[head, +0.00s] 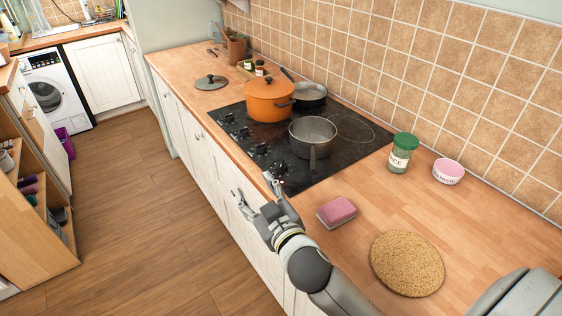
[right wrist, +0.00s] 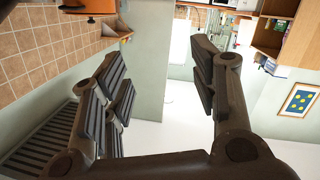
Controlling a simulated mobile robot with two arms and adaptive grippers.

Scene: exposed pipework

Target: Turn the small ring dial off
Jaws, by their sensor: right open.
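The black hob (head: 335,170) is set into the wooden worktop. Several dark dials (head: 260,149) run along its front left edge; they are too small to read their settings or tell which is the small ring one. My right gripper (head: 254,188) is open and empty at the worktop's front edge, one fingertip close to the nearest dial (head: 277,168). I cannot tell if it touches. In the right wrist view its spread fingers (right wrist: 158,75) hold nothing. My left gripper is not in view.
An orange pot (head: 268,102), a grey saucepan (head: 313,130) and a dark pan (head: 311,91) stand on the hob. A pink sponge (head: 337,211), cork mat (head: 407,263), green-lidded jar (head: 401,152) and pink-topped tub (head: 448,171) lie nearer. The floor (head: 150,220) left of the units is clear.

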